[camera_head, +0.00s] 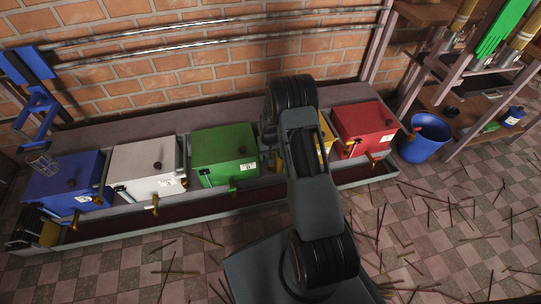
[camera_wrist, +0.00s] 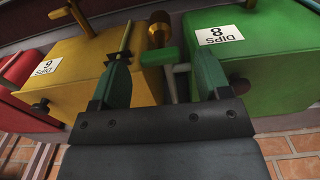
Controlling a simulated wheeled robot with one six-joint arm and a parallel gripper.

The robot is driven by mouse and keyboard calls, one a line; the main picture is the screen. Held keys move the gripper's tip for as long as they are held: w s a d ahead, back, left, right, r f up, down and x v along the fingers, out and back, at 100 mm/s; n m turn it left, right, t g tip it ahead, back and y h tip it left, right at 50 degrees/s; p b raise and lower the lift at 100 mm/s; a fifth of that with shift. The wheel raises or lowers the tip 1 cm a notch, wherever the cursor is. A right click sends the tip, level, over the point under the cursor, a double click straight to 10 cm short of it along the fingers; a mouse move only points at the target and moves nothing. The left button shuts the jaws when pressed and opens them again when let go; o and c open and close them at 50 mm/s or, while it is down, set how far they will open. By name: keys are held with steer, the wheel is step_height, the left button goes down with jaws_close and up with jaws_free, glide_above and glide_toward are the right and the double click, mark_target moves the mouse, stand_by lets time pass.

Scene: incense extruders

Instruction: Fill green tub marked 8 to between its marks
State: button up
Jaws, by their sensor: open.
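The green tub (camera_head: 222,148) stands mid-row between the white and yellow tubs in the head view. In the wrist view the green tub (camera_wrist: 265,60) fills the right side, with an upside-down white label (camera_wrist: 211,34) reading DIPS and 8. A green T-shaped handle (camera_wrist: 168,57) on a pale pipe and a brass knob (camera_wrist: 158,30) show left of it. My gripper (camera_wrist: 160,70) is open, its fingers either side of the handle in the picture; whether they touch it I cannot tell. In the head view my arm hides the gripper. I cannot make out level marks or the liquid.
The yellow tub (camera_wrist: 80,68) is close at left in the wrist view. White (camera_head: 142,168), blue (camera_head: 66,185) and red (camera_head: 364,125) tubs share the row. A blue bucket (camera_head: 425,138) stands right of it. Thin sticks (camera_head: 430,205) litter the tiled floor. A brick wall (camera_head: 200,60) backs the row.

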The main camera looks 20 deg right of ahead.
step_height(320, 180, up, 12)
steer(key=p, duration=0.4)
steer(key=shift+r, duration=0.15)
